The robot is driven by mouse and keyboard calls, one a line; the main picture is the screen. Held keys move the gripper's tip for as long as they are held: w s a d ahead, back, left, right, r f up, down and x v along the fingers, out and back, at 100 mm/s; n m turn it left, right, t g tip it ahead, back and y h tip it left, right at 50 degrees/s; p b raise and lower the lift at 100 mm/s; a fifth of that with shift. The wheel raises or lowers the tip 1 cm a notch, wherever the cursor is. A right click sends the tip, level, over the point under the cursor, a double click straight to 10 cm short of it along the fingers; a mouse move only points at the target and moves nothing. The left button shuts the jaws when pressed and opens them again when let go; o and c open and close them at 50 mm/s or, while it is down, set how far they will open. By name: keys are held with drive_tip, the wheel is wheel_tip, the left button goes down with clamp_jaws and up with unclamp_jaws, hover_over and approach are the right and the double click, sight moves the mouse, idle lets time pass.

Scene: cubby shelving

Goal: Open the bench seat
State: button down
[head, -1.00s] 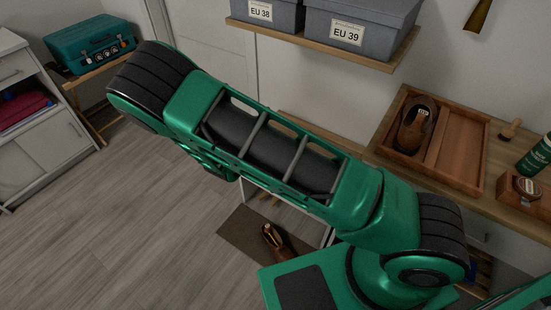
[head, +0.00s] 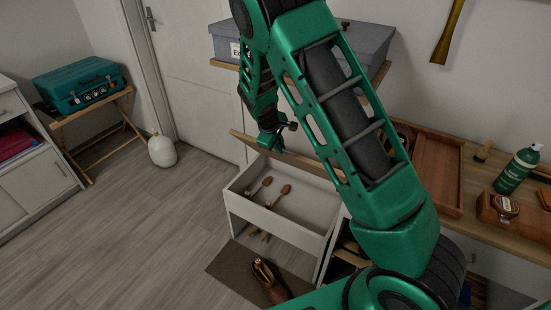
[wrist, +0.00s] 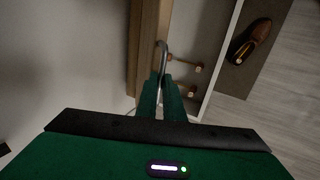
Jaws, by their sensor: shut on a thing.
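The white bench (head: 272,224) stands against the wall with its wooden seat (head: 308,163) swung up and tilted steeply toward the wall. The box beneath is uncovered and holds two wooden shoe trees (head: 280,195). My gripper (head: 270,145) is at the raised seat, above the open box. In the wrist view, my gripper's fingers (wrist: 161,92) are shut on a curved metal handle (wrist: 163,52) beside the seat's wooden edge (wrist: 149,45). The shoe trees (wrist: 184,68) show just to the right of the fingers. My arm hides the seat's right end.
A brown shoe (head: 267,278) stands on a dark mat (head: 226,263) before the bench. A shelf with grey boxes (head: 367,44) hangs above. A wooden tray (head: 437,172) and green bottle (head: 517,170) are on the right counter.

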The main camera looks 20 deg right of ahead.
drive_tip(key=shift+w+d+r, duration=0.65)
drive_tip(key=shift+d+r, duration=0.05)
drive_tip(key=shift+d, duration=0.15)
drive_tip(key=shift+w+d+r, duration=0.6)
drive_tip(key=shift+d+r, duration=0.1)
drive_tip(key=shift+d, duration=0.15)
drive_tip(key=c, duration=1.9)
unclamp_jaws()
drive_tip(key=shift+a, duration=0.1)
